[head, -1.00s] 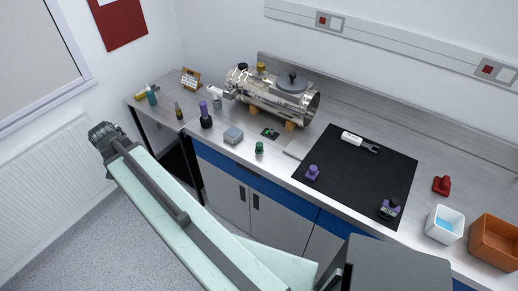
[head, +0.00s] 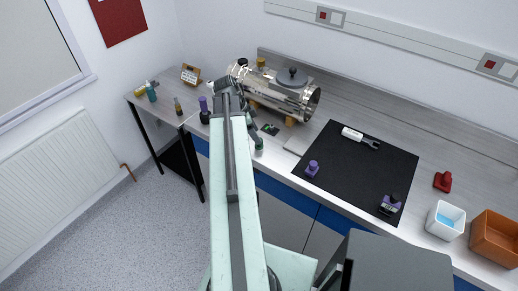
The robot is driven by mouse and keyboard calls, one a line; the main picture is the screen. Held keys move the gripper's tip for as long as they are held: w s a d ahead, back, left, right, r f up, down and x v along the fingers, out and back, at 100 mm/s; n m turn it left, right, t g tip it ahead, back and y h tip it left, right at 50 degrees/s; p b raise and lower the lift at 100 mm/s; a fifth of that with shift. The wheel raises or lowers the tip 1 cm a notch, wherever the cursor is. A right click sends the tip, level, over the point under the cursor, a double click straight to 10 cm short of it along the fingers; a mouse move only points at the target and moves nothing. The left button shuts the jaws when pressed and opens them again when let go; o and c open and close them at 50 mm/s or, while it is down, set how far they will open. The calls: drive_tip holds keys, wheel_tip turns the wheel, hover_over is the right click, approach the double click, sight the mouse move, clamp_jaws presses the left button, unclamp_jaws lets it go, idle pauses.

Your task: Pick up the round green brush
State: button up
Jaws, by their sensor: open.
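The round green brush (head: 259,147) is a small dark-green piece near the front edge of the grey counter, left of the black mat. Only part of it shows beside my arm. My gripper (head: 254,137) is open and hangs down from the arm's far end, with its dark tips close above or at the brush. At this size I cannot tell whether they touch it. My arm hides part of the counter to the left of the brush.
A metal burner chamber (head: 297,99) lies behind the brush. A small green board (head: 270,129) is close behind it. The black mat (head: 358,170) on the right holds purple pieces and a white tool. A purple-topped bottle (head: 204,112) stands left of my arm.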

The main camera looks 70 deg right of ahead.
drive_tip(key=b+x, duration=0.5)
drive_tip(key=shift+w+f, duration=0.2)
drive_tip(key=shift+f, duration=0.05)
drive_tip(key=shift+r, duration=0.2)
clamp_jaws()
